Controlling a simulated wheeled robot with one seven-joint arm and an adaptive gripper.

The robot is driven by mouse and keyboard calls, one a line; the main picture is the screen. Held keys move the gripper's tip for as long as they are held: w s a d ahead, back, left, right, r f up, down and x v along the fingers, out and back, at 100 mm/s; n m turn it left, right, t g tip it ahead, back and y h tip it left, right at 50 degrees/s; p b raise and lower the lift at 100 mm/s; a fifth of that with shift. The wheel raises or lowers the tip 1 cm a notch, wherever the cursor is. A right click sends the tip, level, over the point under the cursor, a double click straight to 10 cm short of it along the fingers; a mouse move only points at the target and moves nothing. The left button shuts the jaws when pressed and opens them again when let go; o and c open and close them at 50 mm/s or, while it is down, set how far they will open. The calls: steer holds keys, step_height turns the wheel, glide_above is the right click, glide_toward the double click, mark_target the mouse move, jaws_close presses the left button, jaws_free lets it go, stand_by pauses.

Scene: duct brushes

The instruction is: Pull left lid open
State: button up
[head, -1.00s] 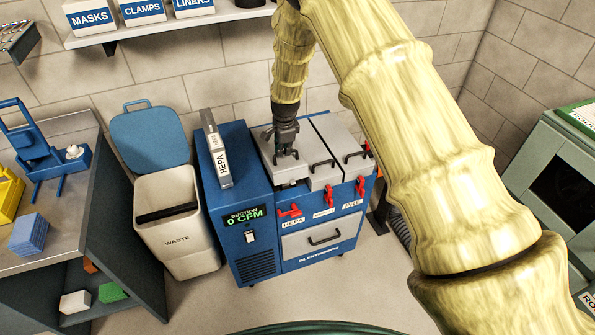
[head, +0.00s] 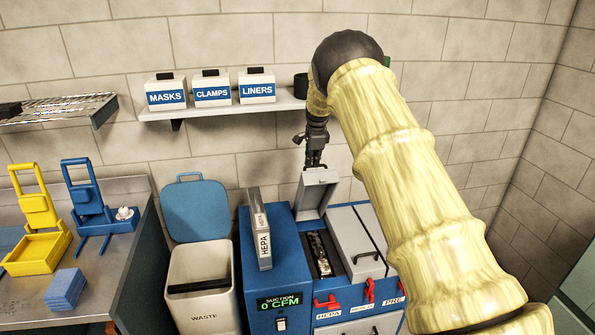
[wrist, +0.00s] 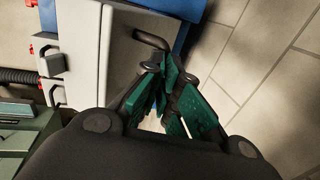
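The left lid (head: 314,196) is a grey panel on the blue suction cabinet. It stands raised, tilted up at the rear, and its bay (head: 320,254) is open with a dark metallic part inside. My gripper (head: 316,164) is at the lid's upper edge. In the wrist view, its green-padded fingers (wrist: 168,78) are close together around one end of the lid's dark handle (wrist: 152,40). The fingers partly hide the handle. The pale lid (wrist: 120,62) shows beside them.
The middle lid (head: 358,246) is closed, and my arm hides much of the right one. A HEPA box (head: 262,240) stands on the cabinet. A shelf (head: 200,111) with labelled boxes is above. A waste bin (head: 200,270) stands left.

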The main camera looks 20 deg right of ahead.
steer(key=o, duration=0.3)
steer(key=shift+s+a+f, duration=0.1)
steer(key=shift+s+f, duration=0.55)
steer(key=shift+f, duration=0.3)
steer(key=shift+w+d+f, duration=0.35)
steer(key=shift+w+f, duration=0.15)
steer(key=shift+w, duration=0.05)
steer(key=shift+s+a+r, duration=0.1)
steer(key=shift+a+r, duration=0.25)
steer(key=shift+r, duration=0.05)
steer(key=shift+d, duration=0.1)
